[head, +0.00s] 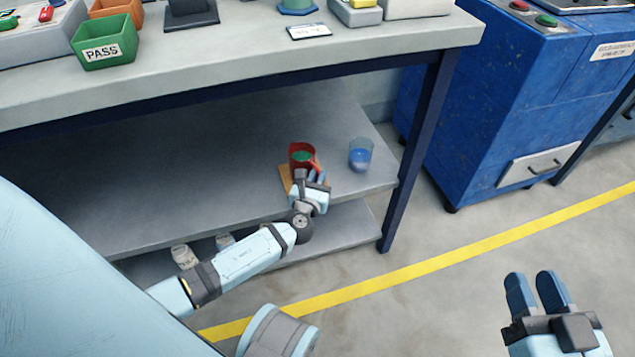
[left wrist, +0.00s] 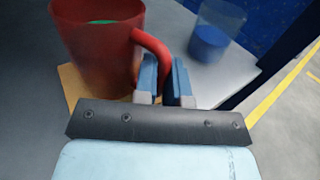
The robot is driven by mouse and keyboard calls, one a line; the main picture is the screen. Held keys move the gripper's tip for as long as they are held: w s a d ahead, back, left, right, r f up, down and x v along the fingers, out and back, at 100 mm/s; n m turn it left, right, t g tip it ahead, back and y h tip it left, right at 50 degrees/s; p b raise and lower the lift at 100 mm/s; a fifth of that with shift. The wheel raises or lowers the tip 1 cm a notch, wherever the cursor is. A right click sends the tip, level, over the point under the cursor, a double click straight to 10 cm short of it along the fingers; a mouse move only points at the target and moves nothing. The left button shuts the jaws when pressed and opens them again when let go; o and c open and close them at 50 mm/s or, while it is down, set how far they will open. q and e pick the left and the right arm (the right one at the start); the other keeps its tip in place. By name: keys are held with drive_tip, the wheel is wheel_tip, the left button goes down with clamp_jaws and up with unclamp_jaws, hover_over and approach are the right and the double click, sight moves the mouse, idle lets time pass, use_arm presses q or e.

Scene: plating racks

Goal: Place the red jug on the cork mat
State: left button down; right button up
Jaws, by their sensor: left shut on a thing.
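The red jug (head: 297,152) stands upright on or just over the cork mat (head: 284,178) on the middle shelf; the frames do not show clearly whether its base touches. Green contents show inside it. My left gripper (head: 316,177) is shut on the jug's handle, on the jug's near right side. In the left wrist view the jug (left wrist: 95,50) fills the upper left, its handle between the blue fingers (left wrist: 165,82). A corner of the mat (left wrist: 75,85) shows beneath it. My right gripper (head: 537,292) is open and empty over the floor at the lower right.
A clear cup with blue contents (head: 360,155) stands right of the jug, near the shelf's right end. The bench top (head: 240,55) overhangs the shelf (head: 170,150). A dark table leg (head: 413,150) stands right. The shelf's left part is clear. Containers (head: 184,256) sit on the lower shelf.

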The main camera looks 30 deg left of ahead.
use_arm(q)
drive_tip(key=shift+f, duration=0.15)
drive_tip(key=c, duration=1.2)
unclamp_jaws()
drive_tip(key=shift+r, duration=0.2)
